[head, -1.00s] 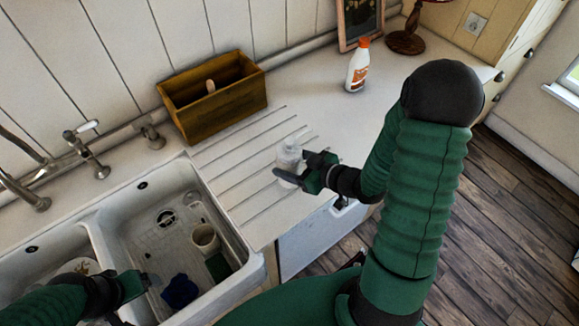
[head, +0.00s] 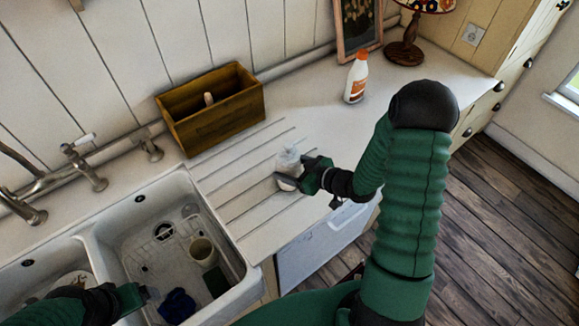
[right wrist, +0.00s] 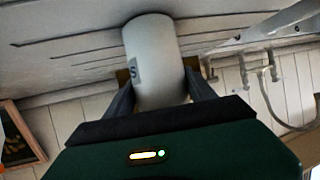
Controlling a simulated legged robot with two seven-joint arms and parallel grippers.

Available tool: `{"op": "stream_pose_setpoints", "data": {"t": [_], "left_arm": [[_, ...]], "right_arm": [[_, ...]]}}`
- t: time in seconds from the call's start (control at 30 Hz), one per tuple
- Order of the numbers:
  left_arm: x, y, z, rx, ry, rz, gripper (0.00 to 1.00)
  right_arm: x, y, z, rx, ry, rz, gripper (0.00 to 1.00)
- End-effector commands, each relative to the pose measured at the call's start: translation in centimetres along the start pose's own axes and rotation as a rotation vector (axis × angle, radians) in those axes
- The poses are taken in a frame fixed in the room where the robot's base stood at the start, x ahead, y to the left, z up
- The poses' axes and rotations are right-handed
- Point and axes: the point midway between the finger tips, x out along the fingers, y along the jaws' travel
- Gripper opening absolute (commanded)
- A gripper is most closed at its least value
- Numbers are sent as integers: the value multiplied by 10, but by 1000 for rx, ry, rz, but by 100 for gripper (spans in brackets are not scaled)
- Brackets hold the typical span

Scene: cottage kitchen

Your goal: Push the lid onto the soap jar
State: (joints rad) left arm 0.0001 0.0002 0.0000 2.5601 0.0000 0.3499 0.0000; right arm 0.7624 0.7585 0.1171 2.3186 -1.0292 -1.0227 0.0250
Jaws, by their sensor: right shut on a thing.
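The soap jar (head: 287,160) is pale and stands on the grooved drainboard right of the sink. My right gripper (head: 291,182) is at its near side. In the right wrist view a white cylinder (right wrist: 153,55) with a dark letter S on its side, apparently the jar, sits between my right gripper's fingers (right wrist: 155,95), which are shut on it. I cannot make out a separate lid in either view. My left gripper (head: 141,294) is over the sink's front edge, away from the jar; its jaws are too small and dark to judge.
A wooden box (head: 211,112) stands behind the drainboard, left of the jar. A white bottle with an orange cap (head: 356,80) stands at the back right.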

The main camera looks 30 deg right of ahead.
Motion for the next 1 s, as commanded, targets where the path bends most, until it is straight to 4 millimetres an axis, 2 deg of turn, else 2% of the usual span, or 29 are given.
{"op": "stream_pose_setpoints", "data": {"t": [0.17,0.2,0.37,0.73,0.87,1.0], "left_arm": [[0,0,0,0,0,0,84],[0,0,0,0,0,0,84],[0,0,0,0,0,0,84],[0,0,0,0,0,0,84],[1,0,0,0,0,0,84],[1,0,0,0,0,0,84]], "right_arm": [[0,0,0,-1,-2,3,0],[0,0,2,0,-4,3,65],[0,0,1,-1,-4,2,86],[-5,1,1,-1,-3,3,86],[-25,2,0,0,-2,6,86],[-59,2,0,-1,-2,8,86]]}}
